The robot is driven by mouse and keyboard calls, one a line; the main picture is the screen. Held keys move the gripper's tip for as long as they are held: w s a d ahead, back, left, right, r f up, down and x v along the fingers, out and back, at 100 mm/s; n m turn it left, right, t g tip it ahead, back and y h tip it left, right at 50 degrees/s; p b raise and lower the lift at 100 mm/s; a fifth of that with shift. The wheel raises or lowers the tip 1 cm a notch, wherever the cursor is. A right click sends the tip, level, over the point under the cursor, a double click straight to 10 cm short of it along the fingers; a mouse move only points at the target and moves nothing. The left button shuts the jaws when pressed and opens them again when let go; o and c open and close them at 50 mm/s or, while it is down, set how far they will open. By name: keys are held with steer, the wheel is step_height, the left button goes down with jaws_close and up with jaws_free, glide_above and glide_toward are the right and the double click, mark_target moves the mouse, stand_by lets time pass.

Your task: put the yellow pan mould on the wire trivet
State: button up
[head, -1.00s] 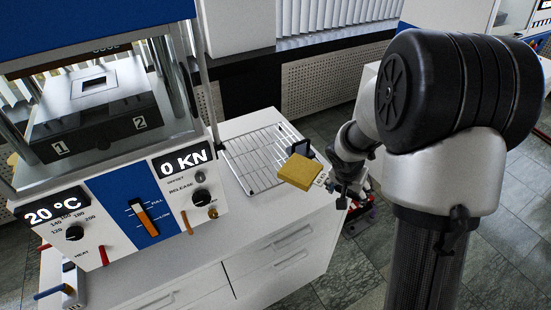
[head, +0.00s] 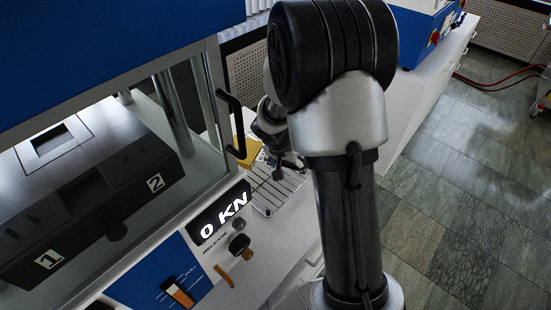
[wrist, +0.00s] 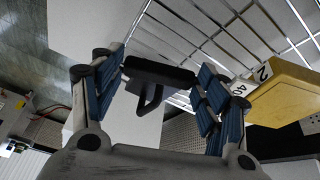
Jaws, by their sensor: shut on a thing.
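The yellow pan mould (head: 249,151) shows in the head view as a small yellow patch beyond the press front, partly hidden by the press and my arm. In the wrist view the mould (wrist: 288,95) is tilted at the right, with number labels on its edge. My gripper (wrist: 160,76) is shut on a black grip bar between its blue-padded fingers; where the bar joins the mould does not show. The wire trivet (head: 282,190) lies on the white counter, largely hidden by my arm. Its wires (wrist: 218,35) cross the top of the wrist view. Contact between mould and trivet cannot be told.
The press (head: 95,180) with its clear guard and black door handle (head: 231,124) stands close at the left of my arm. Another blue and white machine (head: 425,30) stands behind at the right. The tiled floor (head: 450,190) at the right is clear.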

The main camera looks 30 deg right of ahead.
steer(key=shift+s+d, duration=0.15)
steer(key=shift+d, duration=0.05)
steer(key=shift+b, duration=0.45)
steer(key=shift+a+f+b, duration=0.1)
steer(key=shift+f+b, duration=0.55)
steer(key=shift+f, duration=2.25)
steer(key=o, duration=1.4)
steer(key=shift+c, duration=0.2)
steer(key=shift+f, duration=0.1)
steer(key=v, duration=1.2)
steer(key=shift+s, duration=0.1)
